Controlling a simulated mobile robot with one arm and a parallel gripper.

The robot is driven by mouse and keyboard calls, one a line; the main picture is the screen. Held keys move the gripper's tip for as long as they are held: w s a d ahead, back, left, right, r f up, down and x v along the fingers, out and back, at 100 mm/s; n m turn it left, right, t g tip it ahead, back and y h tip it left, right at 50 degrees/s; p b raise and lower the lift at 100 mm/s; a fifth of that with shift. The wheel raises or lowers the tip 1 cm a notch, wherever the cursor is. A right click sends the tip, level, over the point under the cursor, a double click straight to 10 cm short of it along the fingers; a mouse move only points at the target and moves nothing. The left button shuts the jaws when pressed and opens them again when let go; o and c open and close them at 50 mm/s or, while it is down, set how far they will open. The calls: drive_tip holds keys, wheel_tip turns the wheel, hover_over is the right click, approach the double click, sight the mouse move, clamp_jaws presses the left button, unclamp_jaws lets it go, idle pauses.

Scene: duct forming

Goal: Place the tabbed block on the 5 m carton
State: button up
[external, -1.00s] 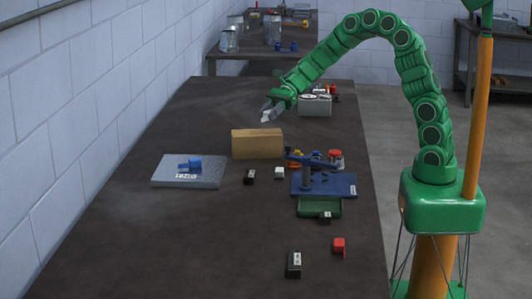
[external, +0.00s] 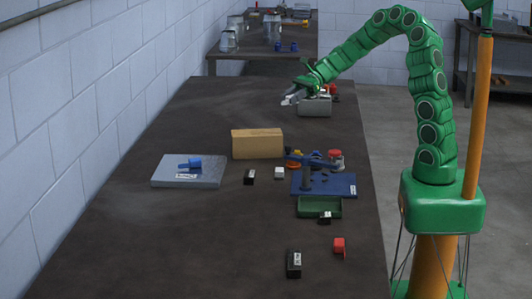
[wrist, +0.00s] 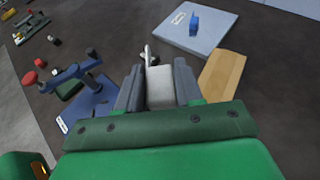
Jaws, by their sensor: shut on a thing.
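My gripper (external: 292,99) is over the far part of the bench, beside a grey box. In the wrist view, my gripper (wrist: 159,86) is shut on a pale grey block (wrist: 160,90), with a thin upright tab (wrist: 149,55) at its far end. It looks like the tabbed block; its lower part is hidden by the wrist. It shows as a small pale shape in the external view (external: 288,100). A plain tan carton (external: 257,145) rests on the bench, nearer the camera than the gripper; it is right of the fingers in the wrist view (wrist: 222,76). No lettering is readable on it.
A grey slab (external: 207,178) bears a blue piece (external: 190,164) left of the carton. A blue fixture (external: 335,185) and green tray (external: 313,208) stand to its right. The grey box (external: 315,107) is close to my gripper. Small black, white and red blocks lie nearer the camera.

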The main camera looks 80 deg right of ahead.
drive_tip(key=w+d+f, duration=0.3)
drive_tip(key=w+f, duration=0.1)
drive_tip(key=w, duration=0.3)
hover_over(261, 131)
drive_tip(key=f, duration=0.4)
drive_tip(key=shift+s+a+f, duration=0.15)
drive_tip(key=shift+s+f, duration=0.1)
drive_tip(key=shift+f, duration=0.05)
drive_tip(key=shift+w+f, duration=0.2)
drive_tip(key=shift+f, duration=1.6)
drive_tip(key=shift+f, duration=0.15)
drive_tip(key=o, duration=1)
drive_tip(key=shift+o, duration=0.2)
